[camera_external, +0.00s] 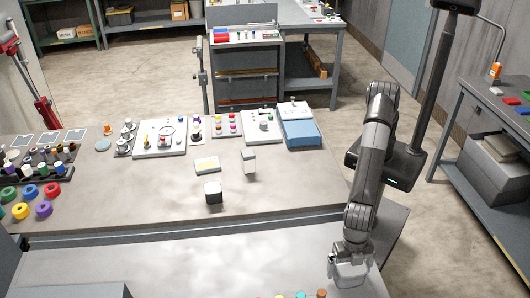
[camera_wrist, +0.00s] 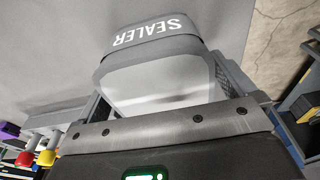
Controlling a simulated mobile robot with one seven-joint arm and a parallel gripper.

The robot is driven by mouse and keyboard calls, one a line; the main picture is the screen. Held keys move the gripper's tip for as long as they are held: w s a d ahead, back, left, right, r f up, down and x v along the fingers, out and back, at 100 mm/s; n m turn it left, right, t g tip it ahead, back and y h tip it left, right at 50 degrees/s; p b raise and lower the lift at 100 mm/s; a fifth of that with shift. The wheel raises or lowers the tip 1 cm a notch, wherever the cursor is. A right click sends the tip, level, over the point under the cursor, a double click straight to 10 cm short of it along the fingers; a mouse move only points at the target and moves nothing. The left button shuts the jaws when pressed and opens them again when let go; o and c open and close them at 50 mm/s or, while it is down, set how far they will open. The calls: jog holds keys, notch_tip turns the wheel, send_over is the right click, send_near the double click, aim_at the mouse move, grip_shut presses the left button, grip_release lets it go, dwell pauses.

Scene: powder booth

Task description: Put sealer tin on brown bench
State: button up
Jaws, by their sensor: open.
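The sealer tin (camera_wrist: 160,62) shows large in the wrist view, pale with a dark band lettered SEALER, upside down in the picture. My gripper (camera_wrist: 165,85) is open, with one finger on each side of the tin; I cannot tell whether they touch it. The brownish-grey bench (camera_external: 290,195) in the middle may be the brown bench; no top is clearly brown.
On the middle bench stand a dark-and-white block (camera_external: 213,193), a small pale box (camera_external: 249,162), a yellow-and-white card (camera_external: 207,165) and a blue box (camera_external: 299,128). Coloured rolls (camera_external: 43,208) crowd its left end. Its front right is clear. Another bench (camera_external: 465,125) stands at right.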

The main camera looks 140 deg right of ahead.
notch_tip(320, 180, up, 12)
jog(key=s+d, duration=0.1)
jog(key=shift+s+d+r, duration=0.15)
jog(key=shift+d, duration=0.05)
jog(key=s+d+r+m+t, duration=0.1)
jog(key=s+d+r+m, duration=0.1)
jog(key=s+d+r, duration=0.45)
jog(key=s+d+r+m+t, duration=0.1)
jog(key=s+d+r+m, duration=0.15)
jog(key=s+r, duration=0.7)
jog(key=s+d+f+m, duration=0.1)
jog(key=s+d+f, duration=0.1)
jog(key=s, duration=0.7)
jog(key=s+d+f+m+t, duration=0.1)
jog(key=s+d+f+m, duration=0.1)
jog(key=s, duration=0.7)
jog(key=s+d+f+m+t+h, duration=0.1)
jog(key=s+d, duration=0.3)
jog(key=s, duration=0.5)
jog(key=shift+s+f, duration=0.2)
jog(key=shift+f, duration=0.35)
